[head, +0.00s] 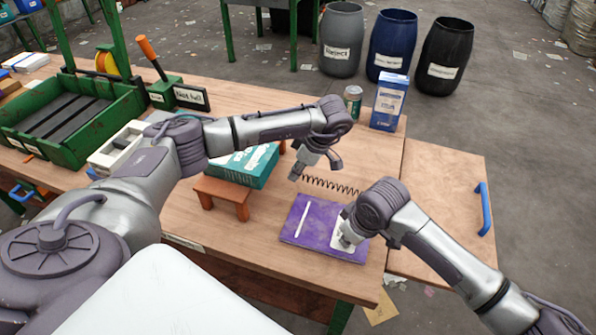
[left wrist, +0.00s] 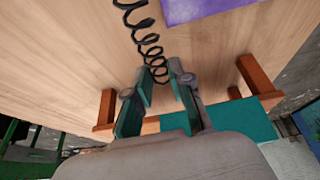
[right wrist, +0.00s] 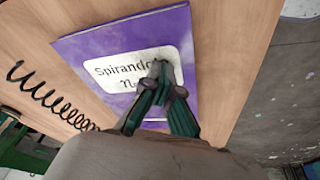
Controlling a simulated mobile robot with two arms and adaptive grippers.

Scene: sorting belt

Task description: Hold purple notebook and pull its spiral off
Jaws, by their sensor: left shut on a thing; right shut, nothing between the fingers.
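The purple notebook (head: 318,220) lies flat on the table, with a white label partly hidden by my right gripper; the label shows in the right wrist view (right wrist: 112,72). The black spiral (head: 332,184) is apart from the notebook, beyond its far edge. My left gripper (head: 296,174) is shut on one end of the spiral, which also shows in the left wrist view (left wrist: 145,35). My right gripper (head: 345,238) is shut and empty, its tips on or just above the notebook's label; contact is hard to tell.
A blue carton (head: 389,102) and a can (head: 353,102) stand at the back. A green crate (head: 125,106) is far left.

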